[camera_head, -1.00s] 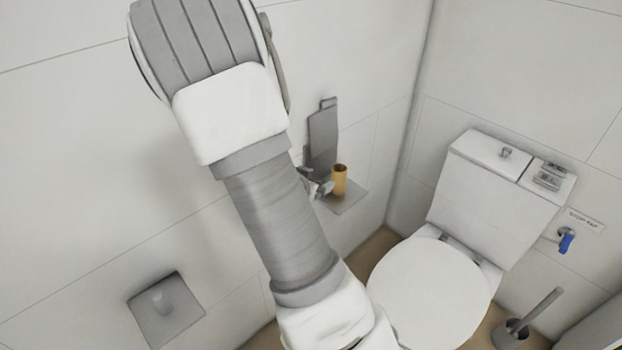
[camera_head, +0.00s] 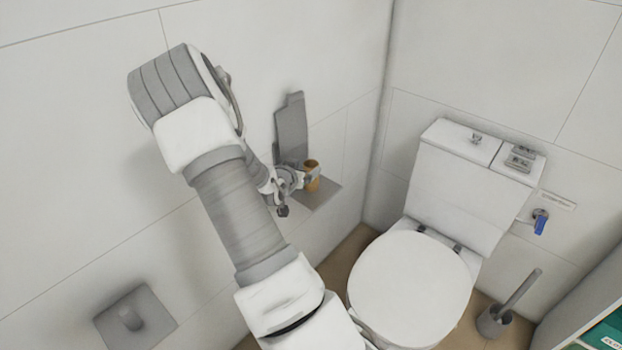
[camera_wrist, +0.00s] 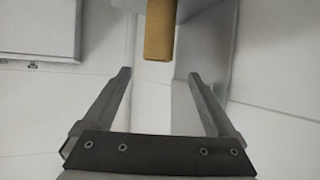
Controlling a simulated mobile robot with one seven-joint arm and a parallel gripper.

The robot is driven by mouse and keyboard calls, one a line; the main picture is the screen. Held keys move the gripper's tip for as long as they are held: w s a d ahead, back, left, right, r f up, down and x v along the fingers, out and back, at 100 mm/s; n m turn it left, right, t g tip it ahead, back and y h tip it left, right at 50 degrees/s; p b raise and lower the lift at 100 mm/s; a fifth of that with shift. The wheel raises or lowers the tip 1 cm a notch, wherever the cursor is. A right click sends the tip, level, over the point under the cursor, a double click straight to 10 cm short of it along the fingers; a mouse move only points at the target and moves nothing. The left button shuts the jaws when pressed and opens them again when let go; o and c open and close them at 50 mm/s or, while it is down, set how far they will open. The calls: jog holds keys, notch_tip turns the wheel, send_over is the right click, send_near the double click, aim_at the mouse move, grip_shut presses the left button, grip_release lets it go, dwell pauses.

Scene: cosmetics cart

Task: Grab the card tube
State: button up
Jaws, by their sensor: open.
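The card tube (camera_head: 312,176) is a short tan-brown cylinder standing on a small grey wall shelf (camera_head: 322,193). In the wrist view the tube (camera_wrist: 160,32) shows at the top, a little beyond the fingertips and roughly between their lines. My gripper (camera_head: 305,180) is right beside the tube in the head view, and one finger partly overlaps it. In the wrist view my gripper (camera_wrist: 160,74) is open, with two spread fingers and nothing between them. The tube's far end runs out of the wrist frame.
A grey upright panel (camera_head: 291,130) rises behind the shelf against the wall. A white toilet (camera_head: 412,285) with its lid down stands to the right. A toilet brush (camera_head: 510,305) stands beyond it. A grey wall holder (camera_head: 136,318) is at lower left.

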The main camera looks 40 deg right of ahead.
aim_at(313, 163)
jog(key=x, duration=0.2)
jog(key=b+x, duration=0.1)
jog(key=x, duration=0.2)
jog(key=shift+d+f, duration=0.3)
grip_shut()
